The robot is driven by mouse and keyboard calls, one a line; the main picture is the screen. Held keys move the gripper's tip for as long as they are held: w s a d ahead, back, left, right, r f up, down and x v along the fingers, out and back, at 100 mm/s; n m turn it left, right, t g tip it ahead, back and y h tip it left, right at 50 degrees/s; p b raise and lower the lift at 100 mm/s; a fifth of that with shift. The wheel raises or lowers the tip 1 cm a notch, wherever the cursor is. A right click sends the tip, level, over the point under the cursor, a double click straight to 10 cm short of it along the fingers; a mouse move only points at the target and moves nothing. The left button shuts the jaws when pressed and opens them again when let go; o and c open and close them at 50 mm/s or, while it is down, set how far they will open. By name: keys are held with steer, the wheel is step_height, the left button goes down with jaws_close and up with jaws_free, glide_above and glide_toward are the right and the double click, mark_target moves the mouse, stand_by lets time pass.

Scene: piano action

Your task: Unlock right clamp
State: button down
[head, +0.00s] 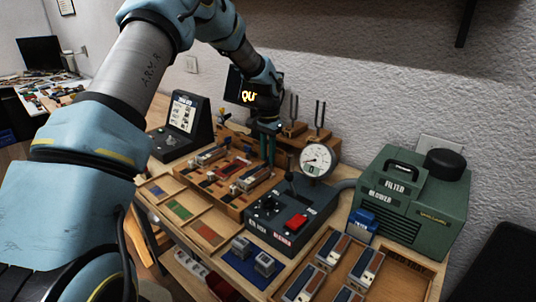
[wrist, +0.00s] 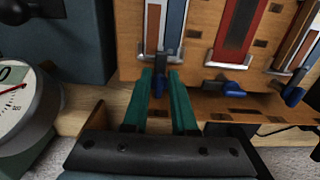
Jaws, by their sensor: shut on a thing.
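My gripper (wrist: 160,78) has green fingers and stands at the clamp end of the wooden fixture. Its fingers are shut on the blue lever (wrist: 158,88) of a metal clamp at the left in the wrist view. That clamp lies across the end of a bay holding a blue-and-wood piece (wrist: 172,25). In the head view my gripper (head: 267,147) reaches down behind the right bay of the fixture (head: 190,176), and the lever is hidden there. Two more clamps with blue levers, a middle one (wrist: 230,88) and an outer one (wrist: 291,95), show in the wrist view.
A dial gauge (head: 317,159) stands close to the right of my gripper. A dark control box (head: 290,215) with a red button is in front of it. Tuning forks (head: 319,113) stand behind. A green blower (head: 415,205) is at the right. Parts trays (head: 207,233) line the front.

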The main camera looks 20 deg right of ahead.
steer(key=shift+d+n, duration=0.1)
steer(key=shift+n, duration=0.2)
steer(key=n+b, duration=0.2)
steer(key=n, duration=0.1)
steer(key=shift+s+d+f+n, duration=0.1)
steer(key=shift+s+d+n, duration=0.1)
steer(key=shift+n, duration=0.1)
steer(key=n, duration=0.2)
steer(key=n+b, duration=0.1)
steer(key=n, duration=0.1)
steer(key=shift+s+d+n, duration=0.15)
steer(key=shift+d+n, duration=0.05)
steer(key=shift+n, duration=0.1)
steer(key=n, duration=0.4)
steer(key=shift+d, duration=0.25)
steer(key=n, duration=0.5)
steer(key=shift+d, duration=0.2)
steer(key=c, duration=0.8)
jaws_free()
steer(key=shift+o, duration=0.2)
